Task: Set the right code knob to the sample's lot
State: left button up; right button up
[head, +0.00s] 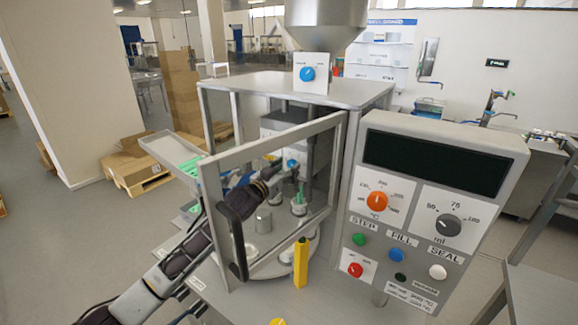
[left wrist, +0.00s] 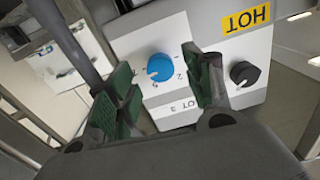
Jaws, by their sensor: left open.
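My left gripper (left wrist: 160,95) is open, its green-padded fingers apart, in front of a white panel. A blue knob (left wrist: 160,67) on that panel shows between and beyond the fingers, with small marks around it; I cannot see contact. Partly hidden lettering below it seems to include "OT", upside down. A black knob (left wrist: 244,74) sits to the right, beyond the right finger. In the head view my left gripper (head: 277,170) reaches inside the machine's frame, near a small blue knob (head: 292,164). The sample's lot is not readable. My right gripper is not in view.
A control box (head: 432,200) with an orange knob (head: 377,202) and buttons is at right. A yellow post (head: 301,262) and a metal cylinder (head: 263,219) stand nearby.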

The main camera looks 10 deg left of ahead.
pick_arm(q)
jog(key=shift+x, duration=1.1)
jog(key=c, duration=1)
